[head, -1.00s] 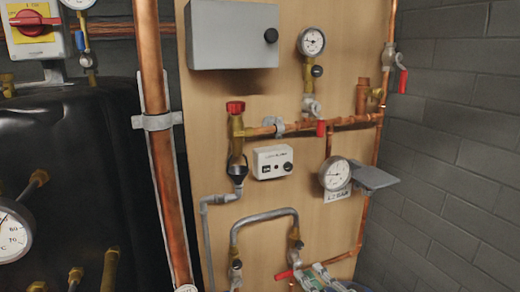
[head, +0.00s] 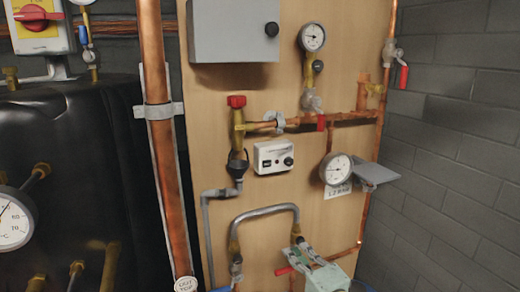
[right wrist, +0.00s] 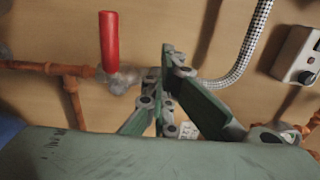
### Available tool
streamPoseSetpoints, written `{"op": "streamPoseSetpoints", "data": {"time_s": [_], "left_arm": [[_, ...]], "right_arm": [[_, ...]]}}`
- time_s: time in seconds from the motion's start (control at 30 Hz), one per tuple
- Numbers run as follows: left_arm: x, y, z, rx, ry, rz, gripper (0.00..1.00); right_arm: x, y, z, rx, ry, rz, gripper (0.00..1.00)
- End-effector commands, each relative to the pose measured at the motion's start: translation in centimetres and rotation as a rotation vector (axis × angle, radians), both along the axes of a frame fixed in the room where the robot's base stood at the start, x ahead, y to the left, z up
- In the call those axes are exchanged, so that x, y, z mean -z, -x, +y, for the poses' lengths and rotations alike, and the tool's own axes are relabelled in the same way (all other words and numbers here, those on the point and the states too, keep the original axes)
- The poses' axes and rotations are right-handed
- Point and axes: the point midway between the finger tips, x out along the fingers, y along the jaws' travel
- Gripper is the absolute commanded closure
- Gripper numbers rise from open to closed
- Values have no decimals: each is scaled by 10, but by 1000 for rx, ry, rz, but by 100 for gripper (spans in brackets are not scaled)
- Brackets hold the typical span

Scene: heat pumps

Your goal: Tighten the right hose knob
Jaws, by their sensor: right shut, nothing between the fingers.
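A grey braided hose (head: 265,210) arches between two fittings low on the wooden board. Its left end fitting (head: 235,250) is in plain view. Its right end is at my right gripper (head: 300,246), which covers most of the knob there. In the right wrist view the hose (right wrist: 247,50) curves in to a metal valve (right wrist: 120,80) with a red lever (right wrist: 109,40). The green fingers of my right gripper (right wrist: 167,62) are closed together in front of the hose end, with nothing between them. I cannot tell whether they touch the knob. My left gripper is out of view.
Above the hose are a white control box (head: 272,157) and copper pipes (head: 340,120). A thick copper pipe (head: 160,150) and a black tank (head: 80,160) stand at the left.

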Motion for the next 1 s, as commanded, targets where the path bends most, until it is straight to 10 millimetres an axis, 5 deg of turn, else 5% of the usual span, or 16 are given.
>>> {"op": "streamPoseSetpoints", "data": {"time_s": [1.0], "left_arm": [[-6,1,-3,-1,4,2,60]], "right_arm": [[-4,-5,-9,5,1,1,100]]}}
